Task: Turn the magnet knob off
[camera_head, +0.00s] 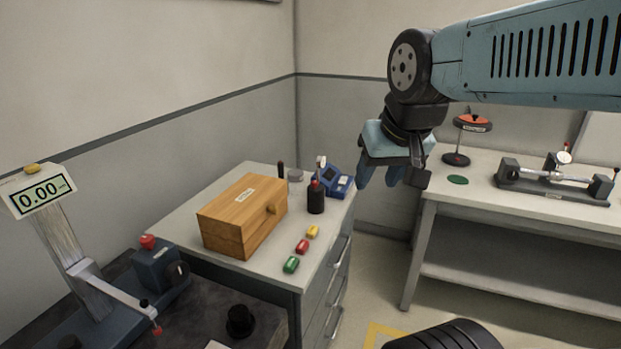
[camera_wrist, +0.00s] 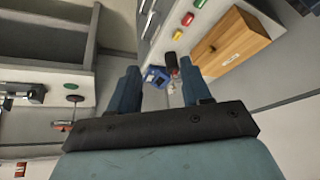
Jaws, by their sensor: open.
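No knob in view can be read as labelled magnet. At the lower left of the head view, a dark blue-grey block (camera_head: 158,262) carries a red knob (camera_head: 147,242) on top and a round dark knob (camera_head: 178,273) on its side; I cannot tell its setting. My gripper (camera_head: 378,178) is raised in the gap between the two benches, far to the right of that block. It is open and empty, pointing down. In the wrist view, its two blue fingers stand apart, with clear space between the fingertips (camera_wrist: 160,78). The block is not seen in the wrist view.
A wooden box (camera_head: 243,215), a dark bottle (camera_head: 316,197), a blue device (camera_head: 337,183) and small coloured blocks (camera_head: 302,246) stand on the drawer bench. A display reading 0.00 (camera_head: 41,195) tops a post at left. A right bench (camera_head: 480,192) holds instruments.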

